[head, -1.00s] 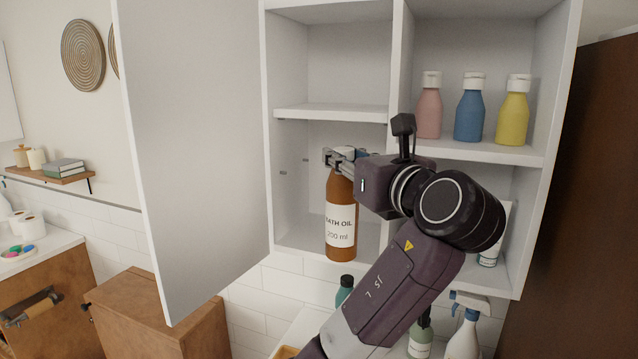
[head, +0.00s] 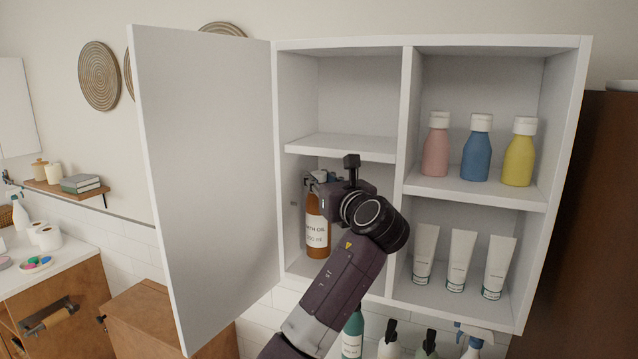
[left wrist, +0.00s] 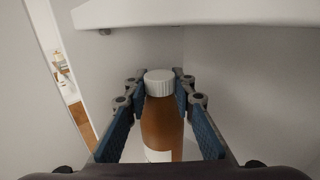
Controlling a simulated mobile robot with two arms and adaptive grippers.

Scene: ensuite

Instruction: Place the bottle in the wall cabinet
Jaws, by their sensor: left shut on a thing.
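The brown bath oil bottle (head: 316,228) stands upright inside the lower left compartment of the open white wall cabinet (head: 404,120). Its white label faces out, and its white cap (left wrist: 160,82) shows in the left wrist view. My left gripper (head: 318,183) is at the bottle's upper part, inside that compartment. In the left wrist view its two blue finger pads (left wrist: 160,125) lie on either side of the bottle, shut on it. The gripper hides the cap in the head view. The bottle's base looks at or close to the compartment floor; contact is hard to tell. My right gripper is not in view.
The cabinet door (head: 208,190) stands open at the left. A shelf (head: 342,147) is just above the gripper. Pink, blue and yellow bottles (head: 476,150) fill the upper right compartment; white tubes (head: 460,262) stand in the lower right. Spray bottles (head: 472,345) stand below.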

